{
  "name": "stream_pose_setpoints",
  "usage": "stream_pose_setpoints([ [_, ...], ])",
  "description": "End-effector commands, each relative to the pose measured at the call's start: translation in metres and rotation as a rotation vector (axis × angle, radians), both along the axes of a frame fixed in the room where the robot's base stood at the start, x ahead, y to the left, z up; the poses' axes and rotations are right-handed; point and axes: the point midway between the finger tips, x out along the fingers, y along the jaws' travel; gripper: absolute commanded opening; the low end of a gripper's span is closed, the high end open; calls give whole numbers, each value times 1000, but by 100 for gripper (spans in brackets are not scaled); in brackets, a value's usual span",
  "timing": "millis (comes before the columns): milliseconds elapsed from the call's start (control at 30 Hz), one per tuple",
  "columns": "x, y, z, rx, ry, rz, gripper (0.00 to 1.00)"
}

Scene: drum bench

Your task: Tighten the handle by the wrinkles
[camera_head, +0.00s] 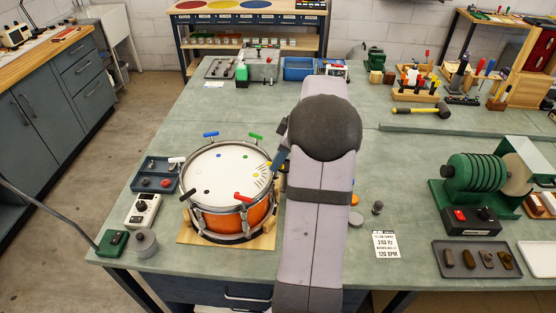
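A drum (222,177) with an orange shell and a white head sits on a wooden board (185,233). Coloured T-handles stand around its rim: blue (210,134), green (255,137), red (243,197), black (188,195) and a whitish one (177,160). Short wrinkle lines (262,181) mark the head at its right side, above and right of the red handle. A bit of yellow (270,166) shows at the rim just above the wrinkles, mostly hidden. My gripper (276,162) is over this right rim, largely covered by my arm; its fingers are too small to read.
A card reading 120 BPM (385,244) lies right of my arm. A white meter (143,210) and a grey tray (157,178) stand left of the drum. A green grinder-like machine (475,185), a tray of small pieces (476,259) and a mallet (424,109) are farther right.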

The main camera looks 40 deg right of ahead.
Motion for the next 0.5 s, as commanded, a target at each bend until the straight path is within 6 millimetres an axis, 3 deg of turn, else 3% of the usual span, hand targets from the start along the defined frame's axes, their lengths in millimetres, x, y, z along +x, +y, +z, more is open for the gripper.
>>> stream_pose_setpoints([
  [500,0,1,-2,0,-2,-117,0],
])
